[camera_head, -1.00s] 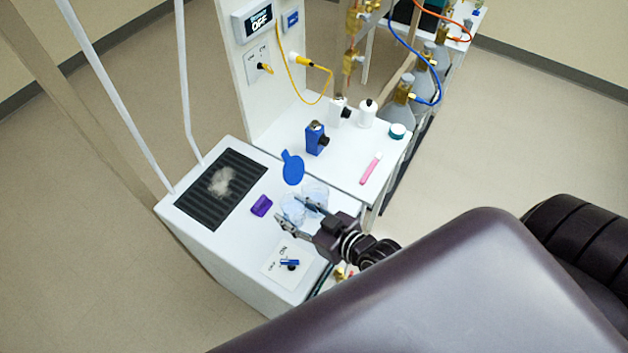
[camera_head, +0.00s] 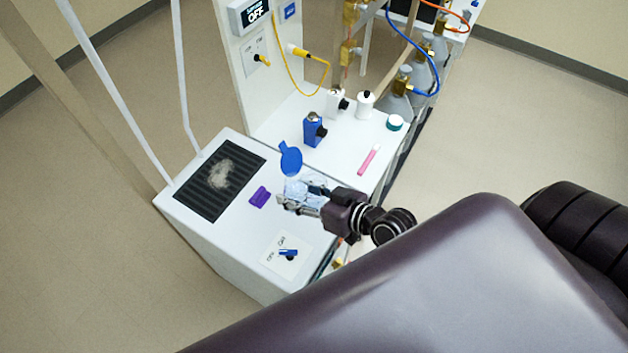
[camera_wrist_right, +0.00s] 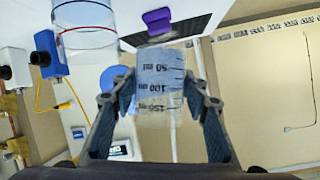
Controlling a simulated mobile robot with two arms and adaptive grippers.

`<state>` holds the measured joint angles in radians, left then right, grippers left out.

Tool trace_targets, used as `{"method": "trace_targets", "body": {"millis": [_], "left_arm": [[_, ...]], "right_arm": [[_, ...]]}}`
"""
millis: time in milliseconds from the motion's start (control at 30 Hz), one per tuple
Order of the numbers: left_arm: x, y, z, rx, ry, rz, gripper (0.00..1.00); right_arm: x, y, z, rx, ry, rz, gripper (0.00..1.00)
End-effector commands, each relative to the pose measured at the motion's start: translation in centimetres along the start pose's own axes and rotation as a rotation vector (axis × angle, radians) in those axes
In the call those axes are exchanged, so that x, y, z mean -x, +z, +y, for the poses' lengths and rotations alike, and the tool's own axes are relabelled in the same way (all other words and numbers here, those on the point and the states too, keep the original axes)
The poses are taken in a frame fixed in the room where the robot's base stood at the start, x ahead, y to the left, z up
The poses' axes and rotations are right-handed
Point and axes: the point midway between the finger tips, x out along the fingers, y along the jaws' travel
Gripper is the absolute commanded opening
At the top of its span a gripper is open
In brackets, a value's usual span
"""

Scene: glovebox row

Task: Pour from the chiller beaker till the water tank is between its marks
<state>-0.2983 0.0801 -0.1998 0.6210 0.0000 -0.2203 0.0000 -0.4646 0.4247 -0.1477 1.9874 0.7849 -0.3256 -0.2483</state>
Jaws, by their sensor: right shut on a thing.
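A clear beaker (camera_wrist_right: 158,82) marked 50, 100 and 150 ml sits between the fingers of my right gripper (camera_wrist_right: 160,103) in the right wrist view, its print upside down there. The gripper (camera_head: 299,197) is shut on it above the white cabinet top in the head view. A clear cylinder with a blue line (camera_wrist_right: 86,38), seemingly the water tank, stands beside the beaker, apart from it in the wrist view. In the head view the clear vessels overlap the fingers and are hard to separate. Water levels are unclear. My left gripper is not in view.
A blue round lid (camera_head: 290,158) stands behind the gripper. A purple block (camera_head: 259,197) and dark vent grille (camera_head: 222,180) lie left. A switch plate (camera_head: 285,254) is in front. A blue device (camera_head: 314,129) and pink stick (camera_head: 369,160) are on the white bench behind.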

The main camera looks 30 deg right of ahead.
Motion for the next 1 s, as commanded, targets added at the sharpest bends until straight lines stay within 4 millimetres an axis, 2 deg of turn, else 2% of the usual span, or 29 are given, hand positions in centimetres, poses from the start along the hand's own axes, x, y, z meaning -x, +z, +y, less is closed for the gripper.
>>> {"method": "trace_targets", "body": {"millis": [200, 600, 1000], "left_arm": [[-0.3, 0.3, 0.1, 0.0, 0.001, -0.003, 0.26], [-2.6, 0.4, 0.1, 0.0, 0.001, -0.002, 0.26], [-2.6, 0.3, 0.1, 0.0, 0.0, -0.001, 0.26]], "right_arm": [[0.1, -0.6, 0.8, -0.095, -0.04, -0.014, 0.14], [0.4, -1.8, 2.0, -0.28, -0.115, -0.038, 0.14], [0.6, -2.2, 2.1, -0.313, -0.13, -0.042, 0.14]]}}
